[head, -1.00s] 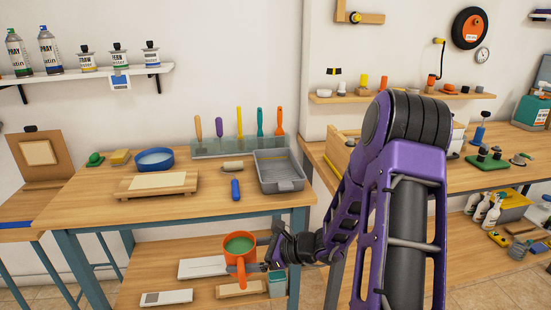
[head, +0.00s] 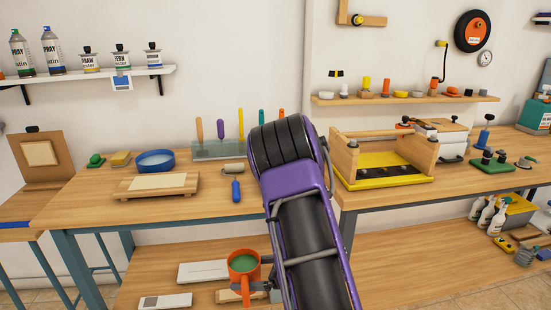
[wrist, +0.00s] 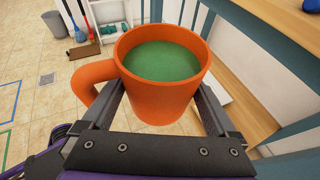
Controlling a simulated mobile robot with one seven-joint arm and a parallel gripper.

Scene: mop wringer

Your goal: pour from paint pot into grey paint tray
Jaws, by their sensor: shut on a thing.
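The paint pot (head: 236,275) is an orange mug-like pot with a handle, upright and holding green paint, low in front of the left bench in the head view. It fills the middle of the wrist view (wrist: 160,103). My gripper (wrist: 158,112) is shut on the pot, with one finger on each side of its body. The grey paint tray is hidden behind my arm in the head view and does not show in the wrist view.
The left bench (head: 90,200) bears a blue bowl (head: 155,161), a wooden board (head: 157,184), a blue-handled tool (head: 236,190) and a rack of upright tools (head: 205,150). A lower shelf (head: 140,285) lies near the pot. A wooden frame (head: 345,158) stands on the right bench.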

